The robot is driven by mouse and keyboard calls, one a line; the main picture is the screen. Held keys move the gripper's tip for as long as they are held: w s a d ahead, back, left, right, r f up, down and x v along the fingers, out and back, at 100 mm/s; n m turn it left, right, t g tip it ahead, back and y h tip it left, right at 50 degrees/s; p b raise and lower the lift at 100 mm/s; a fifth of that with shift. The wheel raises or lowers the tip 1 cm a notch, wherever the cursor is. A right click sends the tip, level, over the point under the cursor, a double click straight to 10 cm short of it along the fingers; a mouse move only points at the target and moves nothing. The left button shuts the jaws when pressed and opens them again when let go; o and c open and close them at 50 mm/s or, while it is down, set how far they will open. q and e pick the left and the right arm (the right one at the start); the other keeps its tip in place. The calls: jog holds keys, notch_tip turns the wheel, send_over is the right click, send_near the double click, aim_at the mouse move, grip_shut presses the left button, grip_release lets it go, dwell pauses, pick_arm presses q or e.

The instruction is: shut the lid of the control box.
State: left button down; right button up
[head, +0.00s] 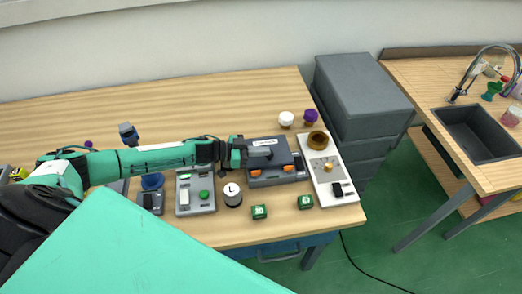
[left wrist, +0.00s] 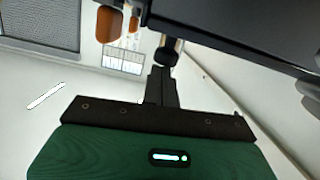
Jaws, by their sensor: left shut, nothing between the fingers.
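The control box (head: 284,178) is a dark grey case with orange latches (head: 257,172) on its front, standing on the wooden table. Its lid (head: 287,146) looks down or nearly down over the box; I cannot tell if it is fully seated. My left gripper (head: 268,153) is shut and empty, reaching in from the left over the lid. In the left wrist view its closed fingers (left wrist: 167,55) point up beside a dark panel (left wrist: 235,35) and an orange latch (left wrist: 108,24). Whether they touch the lid is unclear. My right gripper is not in view.
A white panel (head: 343,191) with a brown ring stands right of the box. A round black-and-white item (head: 232,195) and green cubes (head: 259,212) (head: 305,202) are in front. A grey switch panel (head: 197,207) is left.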

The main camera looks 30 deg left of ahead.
pick_arm(q)
notch_tip(320, 180, up, 4)
jog(key=p, duration=0.4)
jog(key=shift+a, duration=0.1)
jog(key=shift+s+a+r, duration=0.1)
jog(key=shift+s+r, duration=0.05)
jog(key=shift+r, duration=0.1)
jog(key=shift+s+a+f+b, duration=0.35)
jog(key=shift+s+a+b, duration=0.2)
jog(key=shift+a+b, duration=0.2)
jog(key=b+v, duration=0.3)
jog(key=v, duration=0.5)
jog(key=shift+r, duration=0.2)
jog(key=shift+s+d, duration=0.1)
jog(key=shift+d, duration=0.05)
